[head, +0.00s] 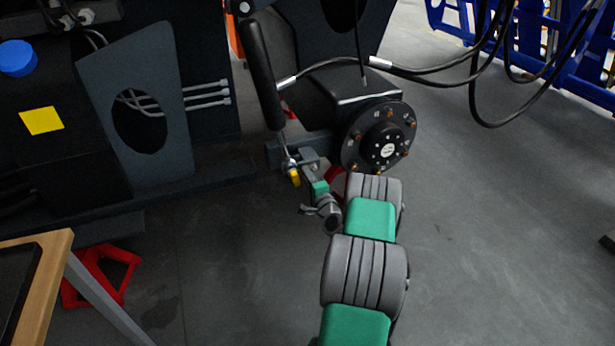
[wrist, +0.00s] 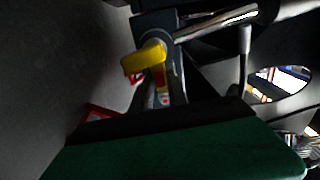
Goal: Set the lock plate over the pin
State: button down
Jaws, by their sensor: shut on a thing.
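The small yellow lock plate (head: 294,177) hangs at the lower end of a cylinder rod, beside the dark bracket (head: 287,150) on the chassis. In the wrist view the yellow plate (wrist: 146,58) is close, just below the dark bracket (wrist: 153,24) and the shiny rod (wrist: 215,24). My gripper (head: 303,171) is shut on the plate at the bracket. In the wrist view my gripper (wrist: 158,80) is largely dark. The pin cannot be told apart from the rod end, and whether the plate touches it is unclear.
A black round hub (head: 380,138) sits right of the gripper, close to my arm. Black hoses (head: 440,68) loop at upper right. A wooden-edged table (head: 50,270) and red stand (head: 100,275) are at lower left.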

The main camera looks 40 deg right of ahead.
jog(key=shift+r+m, duration=0.15)
jog(key=shift+m, duration=0.15)
dwell(0.4)
jog(key=c, duration=1.4)
grip_release()
jog(key=shift+c, duration=0.2)
jog(key=p+v, duration=0.1)
jog(key=v, duration=0.6)
jog(key=shift+s+a, duration=0.2)
jog(key=shift+s, duration=0.2)
